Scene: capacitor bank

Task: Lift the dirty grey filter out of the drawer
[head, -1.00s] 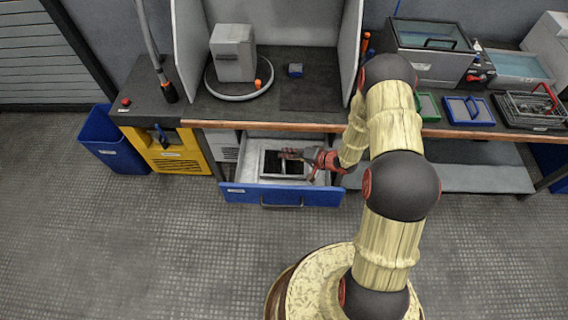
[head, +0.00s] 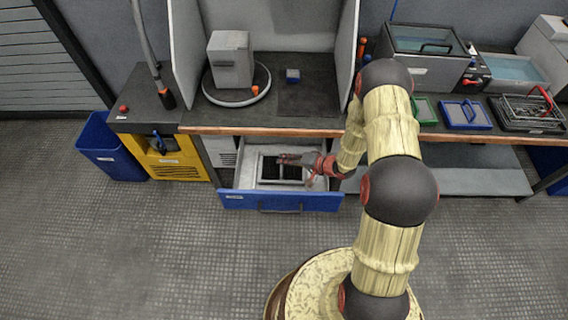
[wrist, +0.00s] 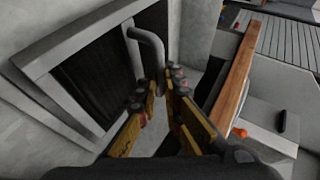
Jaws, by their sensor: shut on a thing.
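The dirty grey filter (wrist: 84,85) has a pale grey frame, a dark mesh and a curved grey handle (wrist: 149,43). In the head view, the filter (head: 271,170) shows inside the open drawer (head: 281,200), which has a blue front. My gripper (wrist: 159,88) is shut on the filter's handle, between its two fingers. In the head view, my gripper (head: 285,158) lies over the filter and hides part of it. I cannot tell whether the filter is raised off the drawer floor.
A wooden-edged workbench (head: 260,131) runs just above and behind the drawer. A yellow cabinet (head: 165,160) and a blue bin (head: 111,150) stand to the left. A grey box (head: 230,58) stands on a round turntable. Trays and tanks stand at right. The floor in front is clear.

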